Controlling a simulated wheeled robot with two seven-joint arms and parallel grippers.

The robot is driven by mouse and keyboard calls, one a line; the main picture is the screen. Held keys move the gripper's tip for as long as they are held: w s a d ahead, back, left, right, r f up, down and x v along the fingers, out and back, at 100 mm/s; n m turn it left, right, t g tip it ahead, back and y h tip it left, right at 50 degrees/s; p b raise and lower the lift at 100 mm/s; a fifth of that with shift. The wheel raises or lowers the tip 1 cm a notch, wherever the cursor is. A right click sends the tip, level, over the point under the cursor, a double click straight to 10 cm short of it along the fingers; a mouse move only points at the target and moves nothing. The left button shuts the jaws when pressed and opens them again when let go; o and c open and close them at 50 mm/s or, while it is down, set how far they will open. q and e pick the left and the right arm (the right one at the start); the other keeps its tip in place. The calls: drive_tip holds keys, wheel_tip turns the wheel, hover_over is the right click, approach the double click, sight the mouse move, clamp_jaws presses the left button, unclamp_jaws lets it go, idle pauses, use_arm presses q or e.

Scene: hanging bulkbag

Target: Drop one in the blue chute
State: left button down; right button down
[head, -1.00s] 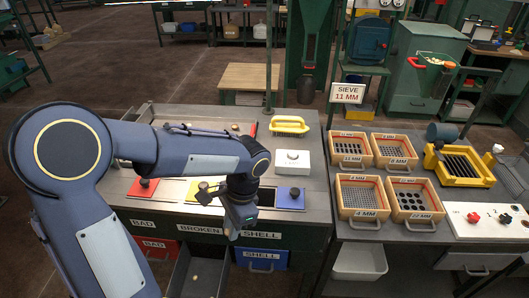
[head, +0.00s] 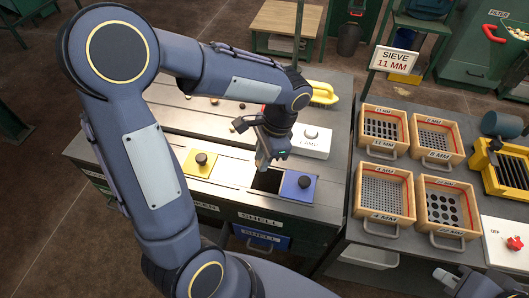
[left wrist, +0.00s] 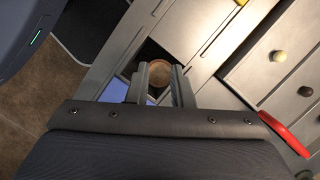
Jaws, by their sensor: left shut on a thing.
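The blue chute's dark square opening (head: 268,180) is uncovered, with its blue lid plate (head: 298,187) just to its right. My left gripper (head: 265,163) points down over the opening in the head view. In the left wrist view, its fingers (left wrist: 160,88) are shut on a round brown nut (left wrist: 159,72), with the dark opening behind it. The nut is hidden in the head view. The blue plate (left wrist: 115,90) shows left of the fingers. A grey part at the lower right edge looks like my right gripper (head: 452,279); its jaws are unclear.
A yellow lid (head: 200,163) lies left of the opening. A white lamp box (head: 311,141) and yellow scoop (head: 323,93) stand behind. Several loose nuts lie on the sorting tray, one pale (left wrist: 278,57). Wooden sieves (head: 384,128) fill the right bench. A blue drawer (head: 262,238) is below.

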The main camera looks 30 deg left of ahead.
use_arm(q)
wheel_tip(320, 180, down, 4)
drive_tip(key=b, duration=0.3)
drive_tip(key=shift+f, duration=0.15)
drive_tip(key=c, duration=1.2)
unclamp_jaws()
drive_tip(key=v, duration=0.8)
